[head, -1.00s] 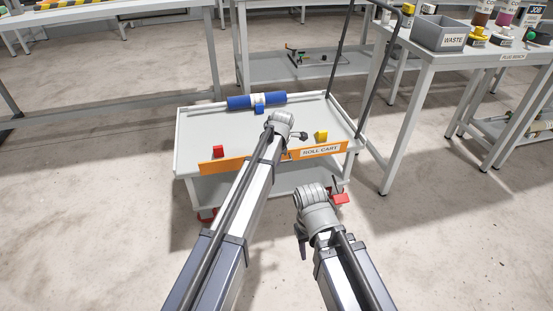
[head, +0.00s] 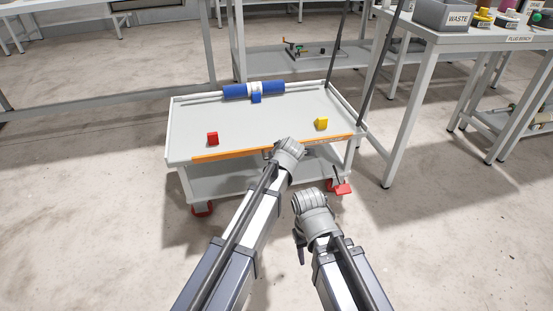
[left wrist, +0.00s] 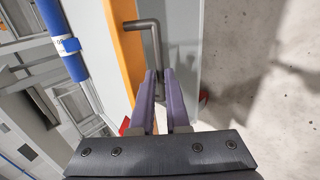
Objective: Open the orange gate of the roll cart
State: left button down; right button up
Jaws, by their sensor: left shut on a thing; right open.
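The orange gate (head: 228,154) runs along the front edge of the roll cart (head: 182,142). In the head view it is a thin strip, its face strongly foreshortened. In the left wrist view the gate (left wrist: 122,50) stands beside a grey bent handle (left wrist: 154,38). My left gripper (left wrist: 160,84) is shut on this handle, its purple fingers on either side of the lower end. In the head view my left wrist hides the fingers and handle. My right gripper (head: 300,246) is open and empty, low in front of the cart, partly hidden by its wrist.
Red caster parts (head: 342,188) show below. A bench (head: 440,40) stands at right. The floor at left is clear.

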dwell(0.3)
pick_arm(q)
jog(key=c, duration=0.9)
grip_release()
jog(key=shift+r, duration=0.1)
jog(key=p+v, duration=0.5)
jog(key=v, duration=0.2)
jog(key=shift+s+r, duration=0.25)
jog(key=shift+s, duration=0.05)
jog(key=shift+d, duration=0.1)
